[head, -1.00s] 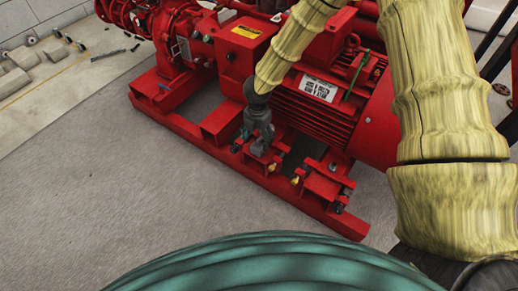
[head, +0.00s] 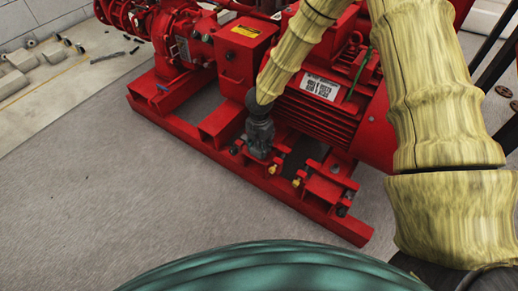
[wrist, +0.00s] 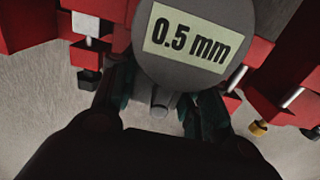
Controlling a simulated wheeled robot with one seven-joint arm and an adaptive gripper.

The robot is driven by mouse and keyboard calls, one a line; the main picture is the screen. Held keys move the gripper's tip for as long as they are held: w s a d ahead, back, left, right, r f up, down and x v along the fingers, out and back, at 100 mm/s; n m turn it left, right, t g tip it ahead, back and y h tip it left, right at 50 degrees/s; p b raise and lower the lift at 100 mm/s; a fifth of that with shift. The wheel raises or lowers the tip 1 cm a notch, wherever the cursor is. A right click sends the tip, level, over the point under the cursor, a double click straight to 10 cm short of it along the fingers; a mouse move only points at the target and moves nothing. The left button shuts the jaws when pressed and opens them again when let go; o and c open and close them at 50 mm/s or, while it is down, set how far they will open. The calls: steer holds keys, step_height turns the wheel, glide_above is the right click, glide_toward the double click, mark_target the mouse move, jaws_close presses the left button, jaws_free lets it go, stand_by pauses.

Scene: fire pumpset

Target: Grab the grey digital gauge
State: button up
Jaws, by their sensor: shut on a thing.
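The grey digital gauge (wrist: 190,36) fills the top middle of the wrist view, with a round grey face and a pale label reading "0.5 mm". In the head view my gripper (head: 259,146) points down at the front red rail of the pumpset. The gauge cannot be made out clearly from the dark gripper there.
The red pumpset (head: 205,125) stands on grey floor, its motor (head: 318,112) close behind my gripper. Red brackets with bolts and yellow fittings (head: 296,182) lie close to the right. The floor in front is clear.

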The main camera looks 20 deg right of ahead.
jaws_close()
steer(key=shift+r, duration=0.1)
